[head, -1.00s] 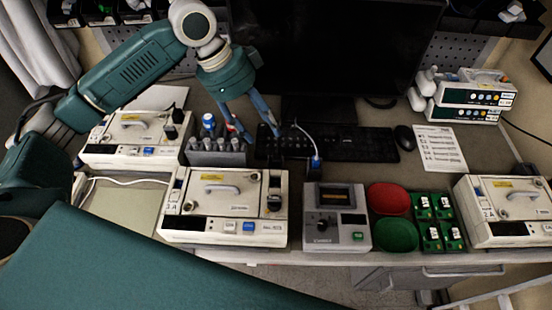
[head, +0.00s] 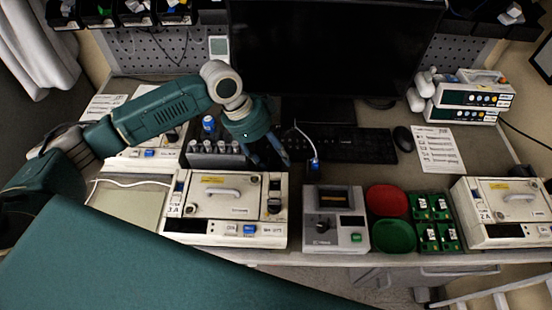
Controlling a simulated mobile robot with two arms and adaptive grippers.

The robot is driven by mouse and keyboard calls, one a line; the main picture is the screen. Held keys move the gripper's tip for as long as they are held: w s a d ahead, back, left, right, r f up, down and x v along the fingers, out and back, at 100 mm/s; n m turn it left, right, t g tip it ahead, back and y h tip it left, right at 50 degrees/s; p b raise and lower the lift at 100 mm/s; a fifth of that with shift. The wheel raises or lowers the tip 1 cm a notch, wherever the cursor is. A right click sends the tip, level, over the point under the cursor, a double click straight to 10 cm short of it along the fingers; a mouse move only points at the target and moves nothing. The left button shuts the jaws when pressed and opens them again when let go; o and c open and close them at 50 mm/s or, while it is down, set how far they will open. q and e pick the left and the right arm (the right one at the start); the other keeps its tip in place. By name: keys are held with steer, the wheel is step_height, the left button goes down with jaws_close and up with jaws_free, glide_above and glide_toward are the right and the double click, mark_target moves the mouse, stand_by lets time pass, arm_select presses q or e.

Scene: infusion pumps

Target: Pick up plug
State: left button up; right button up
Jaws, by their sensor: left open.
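A small blue plug (head: 315,164) on a white cable hangs or stands just behind the grey tester box, in front of the keyboard. My left gripper (head: 272,162) points down with its fingers apart, to the left of the plug, behind the front-centre pump. It is open and appears empty. A gap shows between its fingers and the plug. Its fingertips partly overlap the keyboard's left end and the pump's back edge in the picture. My right gripper is out of view.
The front-centre pump (head: 224,208), tester box (head: 335,222), red bowl (head: 387,201) and green bowl (head: 394,236) line the front. A rack of grey cylinders (head: 220,155) stands left of the gripper. The keyboard (head: 350,146) and monitor (head: 325,60) are behind. A mouse (head: 404,139) lies right.

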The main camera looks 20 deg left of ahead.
mark_target(274, 158)
arm_select(q)
steer(key=shift+d+f, duration=0.1)
steer(key=shift+f, duration=0.15)
steer(key=c, duration=1.2)
jaws_close()
steer(key=shift+r, duration=0.1)
steer(key=shift+w+r, duration=0.1)
steer(key=shift+r, duration=0.5)
step_height(274, 158, up, 19)
steer(key=b, duration=0.3)
steer(key=shift+f+b, duration=0.15)
steer(key=shift+b, duration=0.2)
